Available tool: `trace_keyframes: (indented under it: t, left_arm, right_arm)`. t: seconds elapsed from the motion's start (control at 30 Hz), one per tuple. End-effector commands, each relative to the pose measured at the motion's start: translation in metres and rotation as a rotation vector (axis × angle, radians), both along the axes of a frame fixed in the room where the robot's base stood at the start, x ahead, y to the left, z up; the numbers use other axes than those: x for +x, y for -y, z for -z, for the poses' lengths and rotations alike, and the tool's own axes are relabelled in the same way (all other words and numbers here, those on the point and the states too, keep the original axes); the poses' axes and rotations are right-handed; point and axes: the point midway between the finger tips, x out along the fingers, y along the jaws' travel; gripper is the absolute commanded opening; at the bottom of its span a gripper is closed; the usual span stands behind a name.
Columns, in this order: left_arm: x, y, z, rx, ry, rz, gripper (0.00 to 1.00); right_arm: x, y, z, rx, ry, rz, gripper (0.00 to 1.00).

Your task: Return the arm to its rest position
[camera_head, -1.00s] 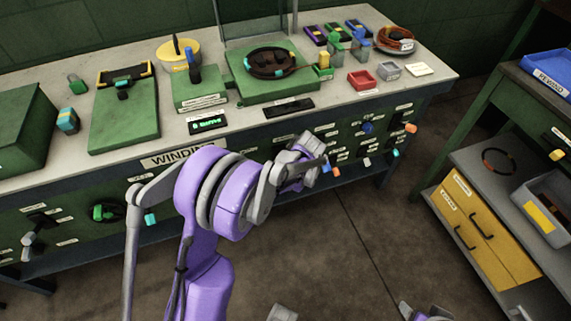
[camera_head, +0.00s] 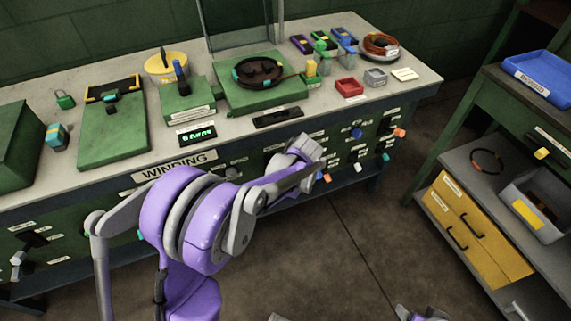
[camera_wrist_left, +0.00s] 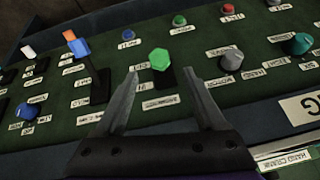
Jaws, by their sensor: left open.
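My left arm, purple and grey, reaches from the bottom left in the head view. Its gripper (camera_head: 308,152) is in front of the green panel below the bench top, and its fingers are hard to make out there. In the left wrist view the left gripper (camera_wrist_left: 160,76) is open, with nothing held between its fingers. A green knob (camera_wrist_left: 159,59) on the panel shows between the fingertips; I cannot tell how far off it is. My right gripper (camera_head: 425,313) shows only in part at the bottom edge, so its state is unclear.
The winding bench (camera_head: 215,140) carries a green fixture with a dark coil (camera_head: 258,70), a red bin (camera_head: 348,87) and a grey bin (camera_head: 376,77). Knobs stick out of its front. Open floor lies between.

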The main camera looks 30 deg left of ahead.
Motion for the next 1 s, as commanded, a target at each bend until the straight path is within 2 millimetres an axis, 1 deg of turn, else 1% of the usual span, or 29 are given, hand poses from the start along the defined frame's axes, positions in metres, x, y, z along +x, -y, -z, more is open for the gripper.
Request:
trace_keyframes:
  t: [0.27,0.37,0.43,0.47,0.5,0.57,0.6,0.67,0.7,0.77,0.8,0.9,1.0]
  left_arm:
    - [-0.001,0.001,-0.002,-0.001,-0.001,0.003,0.72]
    - [-0.011,0.005,-0.017,-0.01,-0.006,0.033,0.72]
    - [-0.024,0.011,-0.036,-0.023,-0.012,0.074,0.72]
    - [-0.032,0.014,-0.045,-0.03,-0.015,0.096,0.72]
    - [-0.044,0.019,-0.059,-0.039,-0.02,0.131,0.72]
    - [-0.063,0.028,-0.079,-0.055,-0.027,0.188,0.72]
    - [-0.077,0.033,-0.091,-0.064,-0.029,0.229,0.72]
    - [-0.098,0.042,-0.108,-0.077,-0.032,0.289,0.72]
    - [-0.111,0.047,-0.118,-0.085,-0.033,0.327,0.72]
    - [-0.132,0.055,-0.131,-0.097,-0.032,0.387,0.72]
    - [-0.146,0.06,-0.138,-0.103,-0.03,0.426,0.72]
    - [-0.18,0.073,-0.153,-0.117,-0.021,0.522,0.72]
    - [-0.21,0.085,-0.162,-0.127,-0.009,0.611,0.72]
  right_arm:
    - [0.0,0.0,-0.001,0.0,0.0,0.0,0.71]
    - [0.0,0.0,-0.005,0.0,0.002,0.0,0.71]
    - [0.001,0.0,-0.012,0.0,0.004,0.0,0.71]
    - [0.001,0.0,-0.015,0.0,0.005,0.0,0.71]
    - [0.002,0.0,-0.02,0.0,0.006,0.0,0.71]
    - [0.003,0.0,-0.027,0.0,0.009,0.0,0.71]
    - [0.004,0.0,-0.032,0.0,0.01,0.0,0.71]
    - [0.005,0.0,-0.039,0.0,0.013,0.0,0.71]
    - [0.006,0.0,-0.044,0.0,0.014,0.0,0.71]
    - [0.007,0.0,-0.051,0.0,0.017,0.0,0.71]
    - [0.008,0.0,-0.055,0.0,0.019,0.0,0.71]
    - [0.011,0.0,-0.068,0.0,0.024,0.0,0.71]
    - [0.014,0.0,-0.079,0.0,0.03,0.0,0.71]
